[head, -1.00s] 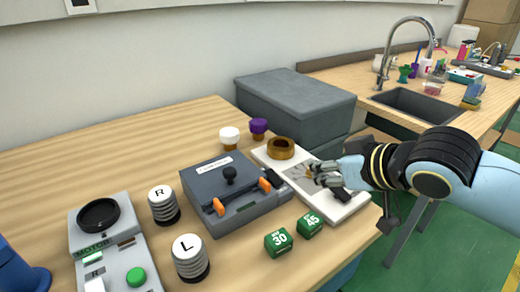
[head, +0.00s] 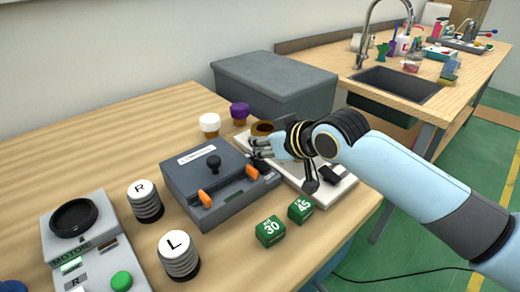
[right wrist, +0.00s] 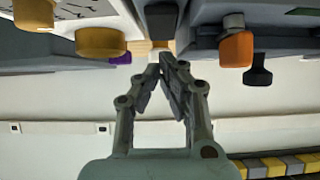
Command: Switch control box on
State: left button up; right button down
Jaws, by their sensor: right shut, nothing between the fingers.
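A dark grey box (head: 225,210) with a black knob (head: 213,162) and two orange pieces (head: 204,198) sits mid-table. I cannot tell which is the control box. My right gripper (head: 257,147) is shut and empty, by the grey box's back right edge; contact is unclear. In the right wrist view its fingertips (right wrist: 165,58) meet beside the grey box, with an orange piece (right wrist: 236,49) to their right. My left gripper is not in view.
A white board (head: 335,188) with a brown ring (head: 262,128) lies under my right arm. White-capped (head: 210,124) and purple-capped (head: 240,112) jars stand behind. The table's left rear is clear.

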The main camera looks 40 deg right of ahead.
aim_at(259, 164)
jog(key=shift+w+f, duration=0.1)
jog(key=shift+f, duration=0.45)
jog(key=g+p, duration=0.1)
jog(key=p, duration=0.1)
jog(key=w+g+p, duration=0.1)
jog(key=p, duration=0.2)
jog(key=g+p, duration=0.1)
jog(key=p, duration=0.2)
jog(key=shift+w+a+f+g, duration=0.1)
jog(key=shift+w+f+g, duration=0.2)
jog(key=shift+g, duration=0.1)
jog(key=shift+f+p, duration=0.4)
jog(key=shift+p, duration=0.15)
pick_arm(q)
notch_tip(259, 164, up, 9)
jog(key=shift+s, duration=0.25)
pick_arm(e)
jog(key=shift+f, duration=0.1)
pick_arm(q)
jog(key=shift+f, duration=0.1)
